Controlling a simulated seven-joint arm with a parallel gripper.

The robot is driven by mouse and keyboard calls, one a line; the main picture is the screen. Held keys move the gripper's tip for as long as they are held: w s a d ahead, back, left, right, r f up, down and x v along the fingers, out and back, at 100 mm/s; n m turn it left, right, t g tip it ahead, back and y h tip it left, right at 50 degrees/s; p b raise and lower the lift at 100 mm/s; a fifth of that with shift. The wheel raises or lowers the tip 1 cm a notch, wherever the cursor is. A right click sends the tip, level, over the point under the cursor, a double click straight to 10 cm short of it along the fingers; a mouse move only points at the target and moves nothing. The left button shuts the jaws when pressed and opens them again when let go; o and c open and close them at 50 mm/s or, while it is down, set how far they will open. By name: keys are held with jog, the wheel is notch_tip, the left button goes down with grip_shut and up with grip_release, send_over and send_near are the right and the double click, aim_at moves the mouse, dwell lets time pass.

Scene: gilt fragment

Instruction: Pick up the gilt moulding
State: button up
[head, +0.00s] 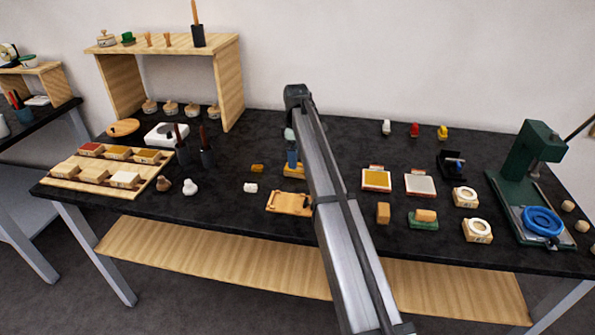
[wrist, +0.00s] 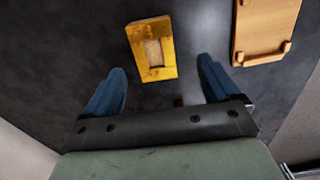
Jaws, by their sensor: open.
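The gilt moulding (wrist: 152,48) lies flat on the dark tabletop, a yellow rectangular piece with a paler recessed patch. In the wrist view it is ahead of and between my fingertips, tilted slightly. My gripper (wrist: 162,66) is open, with blue fingers spread wide and nothing held between them. In the head view my gripper (head: 292,157) hangs by the yellow moulding (head: 292,171), and my arm hides part of that area. I cannot tell the exact height of the fingertips above the table.
A wooden board with pegs (wrist: 264,28) lies close right of the moulding; the head view shows it too (head: 287,203). A small amber piece (head: 257,168) and a white lump (head: 250,187) lie to the left. A green press (head: 529,170) stands far right.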

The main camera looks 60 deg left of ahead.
aim_at(298, 169)
jog(key=shift+w+a+f, duration=0.1)
jog(key=shift+w+f, duration=0.1)
jog(key=shift+f, duration=1.2)
jog(key=shift+w+a+f, duration=0.1)
jog(key=shift+w+f, duration=0.05)
jog(key=shift+f, duration=1.2)
jog(key=shift+c, duration=0.2)
jog(key=c, duration=1.1)
jog(key=shift+r, duration=0.15)
